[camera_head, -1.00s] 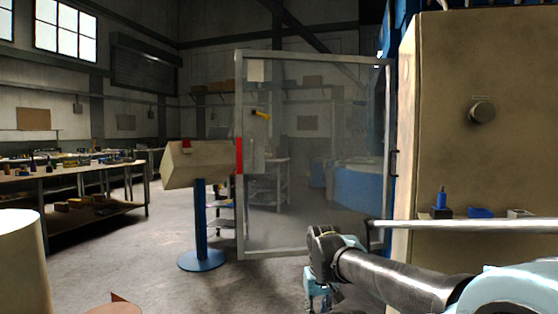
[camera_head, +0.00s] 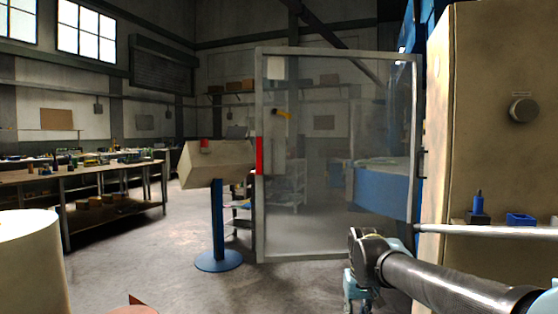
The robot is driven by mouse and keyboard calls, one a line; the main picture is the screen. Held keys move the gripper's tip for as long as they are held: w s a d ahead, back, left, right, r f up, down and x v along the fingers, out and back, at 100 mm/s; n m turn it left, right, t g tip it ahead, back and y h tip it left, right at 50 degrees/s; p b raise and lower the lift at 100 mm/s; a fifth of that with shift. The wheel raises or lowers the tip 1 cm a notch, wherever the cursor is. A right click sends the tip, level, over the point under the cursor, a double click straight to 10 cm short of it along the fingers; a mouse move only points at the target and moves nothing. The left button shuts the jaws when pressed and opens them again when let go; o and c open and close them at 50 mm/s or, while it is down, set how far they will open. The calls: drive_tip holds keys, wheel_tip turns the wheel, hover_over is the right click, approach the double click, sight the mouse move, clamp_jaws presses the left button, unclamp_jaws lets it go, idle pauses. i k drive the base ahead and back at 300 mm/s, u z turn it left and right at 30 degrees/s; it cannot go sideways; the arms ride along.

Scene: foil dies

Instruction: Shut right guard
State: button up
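The guard (camera_head: 338,215) is a clear panel in a grey metal frame, in the middle of the head view. It stands swung open, out from the machine at the right, with its hinge side next to the beige cabinet. My gripper (camera_head: 358,302) is low in the view, in front of the guard's lower right corner, at the end of my arm. Its fingers are cut off by the bottom edge, so I cannot tell its opening.
A beige control box on a blue post (camera_head: 218,225) stands left of the guard. The beige cabinet (camera_head: 490,120) fills the right, with a grey rail (camera_head: 480,231) in front. A workbench (camera_head: 95,175) stands far left. Floor between bench and post is clear.

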sight(270, 128)
drive_tip(key=i, duration=0.85)
drive_tip(key=u, duration=0.05)
